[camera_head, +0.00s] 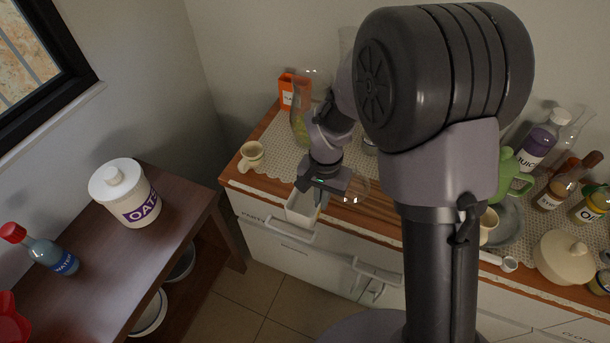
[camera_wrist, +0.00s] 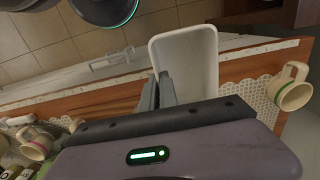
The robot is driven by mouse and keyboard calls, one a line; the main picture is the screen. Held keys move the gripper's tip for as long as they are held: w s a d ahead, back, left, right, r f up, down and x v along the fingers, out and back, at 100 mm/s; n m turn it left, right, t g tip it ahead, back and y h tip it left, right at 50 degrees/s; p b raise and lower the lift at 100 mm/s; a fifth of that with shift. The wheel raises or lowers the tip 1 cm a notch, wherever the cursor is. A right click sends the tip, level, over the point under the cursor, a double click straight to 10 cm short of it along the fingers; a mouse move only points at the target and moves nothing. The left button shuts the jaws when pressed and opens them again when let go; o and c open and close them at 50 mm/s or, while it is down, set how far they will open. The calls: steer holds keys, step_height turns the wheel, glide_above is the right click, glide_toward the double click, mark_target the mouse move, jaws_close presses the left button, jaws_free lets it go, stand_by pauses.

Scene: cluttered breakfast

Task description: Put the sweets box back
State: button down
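A white open-topped box (camera_head: 303,208) hangs below my gripper (camera_head: 322,188), at the front edge of the counter on the left. I take it for the sweets box, but I can read no name on it. In the wrist view the box (camera_wrist: 190,62) shows its pale, empty-looking inside. The fingers of my gripper (camera_wrist: 160,92) are close together at its left wall and seem to pinch that wall. The exact contact is partly hidden by the gripper body.
The counter (camera_head: 240,180) holds a cream mug (camera_head: 251,156), an orange carton (camera_head: 288,91) and bottles at right. Labelled drawers (camera_head: 290,240) lie below its edge. A brown side table (camera_head: 95,250) with an oats jar (camera_head: 126,192) stands at left. Floor between is clear.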

steer(key=w+a, duration=0.1)
steer(key=w, duration=0.3)
steer(key=w+a+f+b, duration=0.1)
steer(key=w, duration=0.3)
steer(key=w+a+b, duration=0.1)
steer(key=w, duration=0.3)
steer(key=shift+w+f, duration=0.15)
steer(key=shift+f, duration=0.1)
steer(key=shift+w+f, duration=0.2)
steer(key=shift+f, duration=0.1)
steer(key=shift+f+b, duration=0.95)
steer(key=shift+f, duration=0.4)
steer(key=shift+f, duration=0.15)
steer(key=c, duration=1.6)
jaws_free()
steer(key=shift+c, duration=0.2)
